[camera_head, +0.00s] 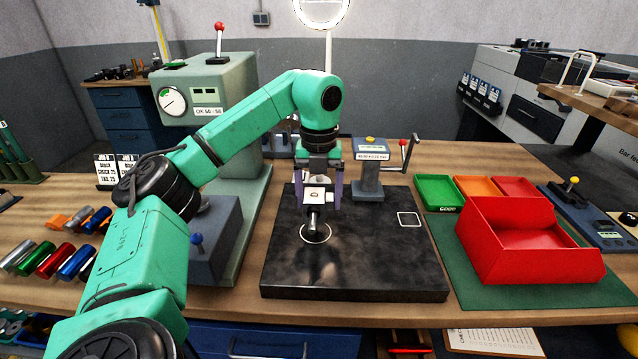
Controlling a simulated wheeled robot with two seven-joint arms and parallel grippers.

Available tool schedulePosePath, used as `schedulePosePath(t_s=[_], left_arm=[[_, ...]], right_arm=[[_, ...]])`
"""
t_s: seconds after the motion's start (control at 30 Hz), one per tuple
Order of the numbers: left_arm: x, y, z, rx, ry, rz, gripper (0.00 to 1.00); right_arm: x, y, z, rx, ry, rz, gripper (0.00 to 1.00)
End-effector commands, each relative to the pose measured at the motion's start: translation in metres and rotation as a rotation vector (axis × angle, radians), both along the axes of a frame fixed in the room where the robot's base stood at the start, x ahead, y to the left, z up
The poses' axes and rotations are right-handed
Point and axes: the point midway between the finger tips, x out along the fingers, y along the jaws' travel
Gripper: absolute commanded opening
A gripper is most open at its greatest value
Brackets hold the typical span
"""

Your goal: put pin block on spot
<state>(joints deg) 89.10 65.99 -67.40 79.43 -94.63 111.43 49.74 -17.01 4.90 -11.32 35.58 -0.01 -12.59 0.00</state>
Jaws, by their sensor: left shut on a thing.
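My left gripper (318,190) points down over the dark stone plate (350,265). It is shut on a small pale piece, which I take for the pin block (316,194); the fingers partly hide it. A dark upright pin shape (314,217) shows just below, over a white ring (316,241) marked on the plate. I cannot tell whether the piece touches the plate. A white square outline (409,219) is marked at the plate's right and is empty. My right gripper is not in view.
A green press (213,95) stands at the left. Green, orange and red trays and a large red bin (525,250) are at the right. The plate's front and right are clear.

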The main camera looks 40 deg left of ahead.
Motion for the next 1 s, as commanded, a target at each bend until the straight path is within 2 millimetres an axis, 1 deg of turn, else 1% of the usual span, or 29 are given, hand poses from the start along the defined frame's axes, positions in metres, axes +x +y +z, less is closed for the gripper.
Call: schedulePosePath(t_s=[0.07,0.2,0.3,0.63,0.67,0.7,0.9,1.0], left_arm=[[0.0,0.0,-0.005,-0.002,-0.004,0.0,0.0],[0.0,0.0,-0.029,-0.002,-0.003,0.0,0.0],[0.0,0.0,-0.039,-0.003,-0.005,0.001,0.0],[0.0,-0.001,-0.044,-0.003,-0.006,0.0,0.0],[0.0,0.0,-0.046,-0.001,-0.002,0.0,0.89],[0.0,0.0,-0.045,-0.001,-0.002,0.0,1.0],[0.0,0.0,-0.045,-0.001,-0.002,0.0,1.0],[0.0,0.0,-0.04,-0.001,-0.003,0.0,1.0]], right_arm=[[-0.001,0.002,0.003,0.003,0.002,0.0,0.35],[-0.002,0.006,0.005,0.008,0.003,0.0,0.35],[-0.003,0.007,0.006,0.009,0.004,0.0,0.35],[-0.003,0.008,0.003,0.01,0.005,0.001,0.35],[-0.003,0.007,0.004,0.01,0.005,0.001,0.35],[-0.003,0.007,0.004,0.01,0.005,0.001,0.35],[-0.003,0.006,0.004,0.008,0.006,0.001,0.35],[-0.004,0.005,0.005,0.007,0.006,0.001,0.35]])
